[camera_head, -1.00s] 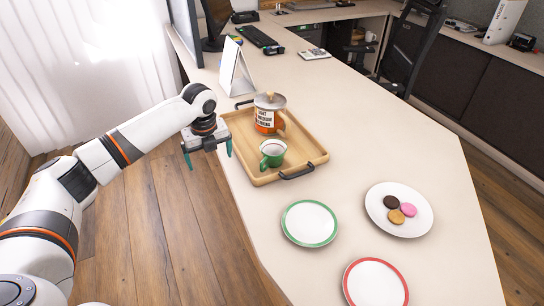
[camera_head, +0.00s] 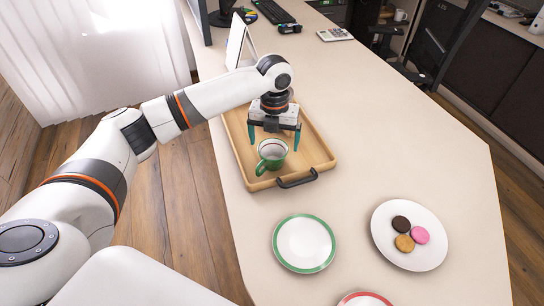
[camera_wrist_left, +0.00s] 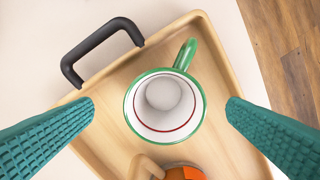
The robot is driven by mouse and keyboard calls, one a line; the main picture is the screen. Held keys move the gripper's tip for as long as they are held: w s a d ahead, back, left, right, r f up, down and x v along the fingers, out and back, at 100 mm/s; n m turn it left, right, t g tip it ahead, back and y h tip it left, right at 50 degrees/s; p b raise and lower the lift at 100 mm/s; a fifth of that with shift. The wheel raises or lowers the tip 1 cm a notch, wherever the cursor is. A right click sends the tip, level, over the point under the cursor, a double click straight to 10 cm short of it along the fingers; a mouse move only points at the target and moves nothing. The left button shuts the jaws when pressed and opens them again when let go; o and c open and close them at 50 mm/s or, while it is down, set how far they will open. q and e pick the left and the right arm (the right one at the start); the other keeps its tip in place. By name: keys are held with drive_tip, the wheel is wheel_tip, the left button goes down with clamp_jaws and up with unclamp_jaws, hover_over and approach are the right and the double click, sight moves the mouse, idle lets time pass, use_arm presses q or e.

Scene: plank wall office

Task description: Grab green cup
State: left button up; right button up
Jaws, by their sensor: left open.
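The green cup (camera_head: 271,158) stands upright on the wooden tray, near the tray's front end; its handle points toward the lower left. In the left wrist view the cup (camera_wrist_left: 165,104) shows from above, with a white inside, a red ring and a round pale patch at its bottom. My left gripper (camera_head: 275,143) is open above the tray, over the cup. In the wrist view its teal fingers (camera_wrist_left: 160,104) stand on either side of the cup, with a gap to it on both sides. My right gripper is not in view.
The tray (camera_head: 318,150) has black handles. An orange mug (camera_wrist_left: 184,173) stands close to the cup, hidden behind my gripper in the head view. A green-rimmed plate (camera_head: 304,243), a plate with cookies (camera_head: 425,255) and a red-rimmed plate (camera_head: 364,299) lie nearer; bare table lies right of the tray.

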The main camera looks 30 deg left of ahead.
sight(272, 155)
use_arm(q)
drive_tip(key=shift+f, duration=0.6)
drive_tip(key=f, duration=0.5)
drive_tip(key=shift+a, duration=0.3)
drive_tip(key=shift+w+f, duration=0.1)
drive_tip(key=shift+f, duration=0.25)
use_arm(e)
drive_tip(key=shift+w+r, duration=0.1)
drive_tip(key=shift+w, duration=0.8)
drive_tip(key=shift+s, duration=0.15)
use_arm(q)
drive_tip(key=shift+c, duration=1.2)
drive_tip(key=c, duration=0.8)
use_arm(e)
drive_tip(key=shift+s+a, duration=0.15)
